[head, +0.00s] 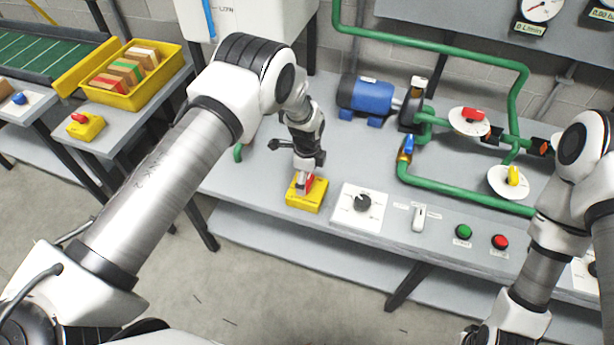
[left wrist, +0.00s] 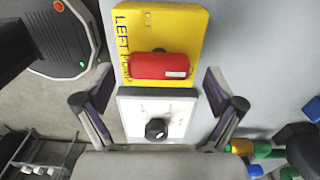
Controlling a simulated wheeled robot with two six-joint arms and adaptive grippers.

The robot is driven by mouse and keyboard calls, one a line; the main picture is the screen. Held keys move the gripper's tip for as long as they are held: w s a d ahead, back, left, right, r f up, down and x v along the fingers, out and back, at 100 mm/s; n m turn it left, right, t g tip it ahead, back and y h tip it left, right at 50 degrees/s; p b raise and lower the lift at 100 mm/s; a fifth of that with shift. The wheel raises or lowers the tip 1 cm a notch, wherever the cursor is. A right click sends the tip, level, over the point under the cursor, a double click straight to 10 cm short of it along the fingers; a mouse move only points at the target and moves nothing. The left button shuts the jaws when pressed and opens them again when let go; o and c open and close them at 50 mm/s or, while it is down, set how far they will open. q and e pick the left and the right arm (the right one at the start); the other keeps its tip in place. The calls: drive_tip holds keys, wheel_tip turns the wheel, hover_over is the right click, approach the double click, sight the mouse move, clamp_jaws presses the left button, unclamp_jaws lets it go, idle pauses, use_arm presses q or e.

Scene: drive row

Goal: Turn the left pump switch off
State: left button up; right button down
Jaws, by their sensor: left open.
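The left pump switch is a yellow box (head: 306,199) with a red handle on top, at the front edge of the grey bench. In the left wrist view the box (left wrist: 185,25) carries lettering starting "LEFT PU", partly covered by the handle. The red handle (left wrist: 160,66) lies crosswise to that lettering. My left gripper (head: 305,176) points down over the box. In the left wrist view its open fingers (left wrist: 157,82) stand apart to either side, with the handle's long side running from one towards the other. Contact cannot be told. My right arm's gripper is out of view.
A white panel with a black knob (head: 363,203) sits right beside the yellow box. Further right are a white switch (head: 419,219), a green button (head: 463,232) and a red button (head: 500,242). A blue pump (head: 366,97) and green pipes stand behind. Another yellow switch box (head: 86,127) is left.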

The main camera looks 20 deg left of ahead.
use_arm(q)
drive_tip(key=shift+f, duration=0.55)
drive_tip(key=shift+s+r, duration=0.1)
drive_tip(key=shift+c, duration=0.4)
drive_tip(key=c, duration=1.1)
